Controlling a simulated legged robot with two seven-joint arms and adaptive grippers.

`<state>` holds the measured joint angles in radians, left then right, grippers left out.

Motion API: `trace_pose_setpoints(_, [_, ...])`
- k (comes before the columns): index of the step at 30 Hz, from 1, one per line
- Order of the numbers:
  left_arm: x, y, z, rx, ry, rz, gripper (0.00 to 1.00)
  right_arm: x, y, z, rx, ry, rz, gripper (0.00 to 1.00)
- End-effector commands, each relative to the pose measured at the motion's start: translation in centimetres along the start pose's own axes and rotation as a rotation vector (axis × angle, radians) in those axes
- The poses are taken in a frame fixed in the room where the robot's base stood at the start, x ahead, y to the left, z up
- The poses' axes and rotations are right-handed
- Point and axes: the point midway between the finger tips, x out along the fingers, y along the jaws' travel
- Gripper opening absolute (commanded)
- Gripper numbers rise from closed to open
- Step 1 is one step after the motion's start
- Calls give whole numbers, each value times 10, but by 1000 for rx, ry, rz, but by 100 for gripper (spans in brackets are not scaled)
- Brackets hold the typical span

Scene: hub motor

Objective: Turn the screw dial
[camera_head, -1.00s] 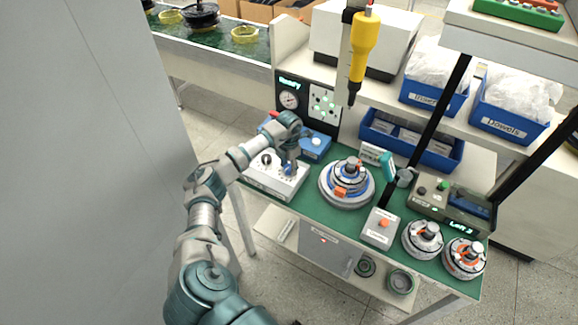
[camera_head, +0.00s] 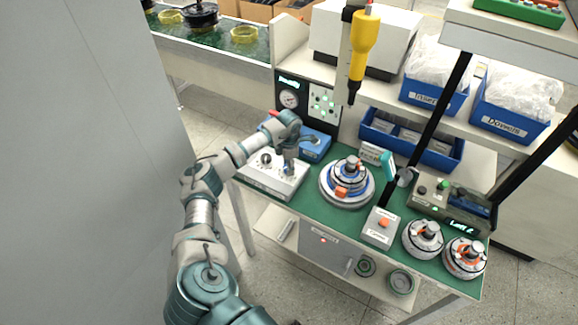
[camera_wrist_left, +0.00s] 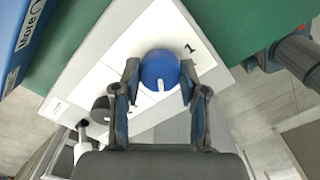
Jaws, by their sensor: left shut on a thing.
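The screw dial is a round blue knob (camera_wrist_left: 160,70) with a white mark, on a white control box. In the left wrist view it sits between the two fingers of my left gripper (camera_wrist_left: 158,82), which is shut on it. In the head view the gripper (camera_head: 288,168) points down onto the right part of the white box (camera_head: 262,184), and hides most of the dial. The white mark on the knob points toward the gripper's palm in the wrist view. A "1" is printed on the box beside the knob. My right gripper is not in view.
A dark knob (camera_head: 266,158) stands on the same box. A blue box (camera_head: 314,146) is close behind. A stacked round hub part (camera_head: 347,184) stands to the right on the green bench top. A yellow screwdriver (camera_head: 363,45) hangs above the bench.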

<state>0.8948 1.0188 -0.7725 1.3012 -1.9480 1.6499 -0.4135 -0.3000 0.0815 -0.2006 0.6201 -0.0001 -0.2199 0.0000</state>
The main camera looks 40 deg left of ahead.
Motion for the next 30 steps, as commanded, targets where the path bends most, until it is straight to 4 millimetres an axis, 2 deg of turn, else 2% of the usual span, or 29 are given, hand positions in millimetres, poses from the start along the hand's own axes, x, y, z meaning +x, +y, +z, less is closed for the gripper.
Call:
trace_pose_setpoints(10, [-1,2,-1,124,1,4,8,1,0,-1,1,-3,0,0])
trace_pose_setpoints(24, [-2,2,-1,138,0,6,8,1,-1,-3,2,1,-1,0])
trace_pose_setpoints(25, [-2,2,-1,138,0,6,50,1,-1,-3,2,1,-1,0])
trace_pose_setpoints(27, [-2,2,-1,137,0,5,67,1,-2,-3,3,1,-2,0])
trace_pose_setpoints(30, [-1,2,-1,138,0,4,68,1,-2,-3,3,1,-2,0])
